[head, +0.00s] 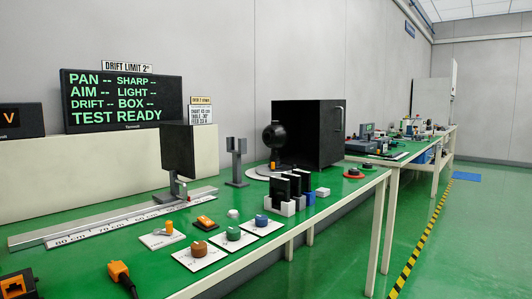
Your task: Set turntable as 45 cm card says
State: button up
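The turntable looks to be the pale round disc (254,172) on the green bench, in front of the black box. A black round-headed device (273,140) with a small orange part at its foot stands on or over it. The disc's angle marks are too small to read. The card (201,115) stands behind the bench under a small yellow-topped sign (201,100). Its small print seems to give a chart distance in cm, a table angle and a further line, but I cannot read the values surely. My gripper is not in view.
A black open box (322,132) stands behind the disc. A black panel (178,150) rides a rail with a cm scale (110,222). Several coloured knobs (234,233) and black holders (290,190) line the front. A screen (122,100) reads TEST READY. The floor at right is clear.

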aim_at(264, 170)
jog(key=i+l, duration=0.2)
jog(key=l, duration=0.2)
jog(key=i+l, duration=0.2)
jog(key=l, duration=0.25)
jog(key=i+l, duration=0.25)
jog(key=l, duration=0.15)
jog(key=i+l, duration=0.2)
jog(key=l, duration=0.2)
jog(key=i+l, duration=0.2)
jog(key=l, duration=0.2)
jog(key=l+z, duration=0.05)
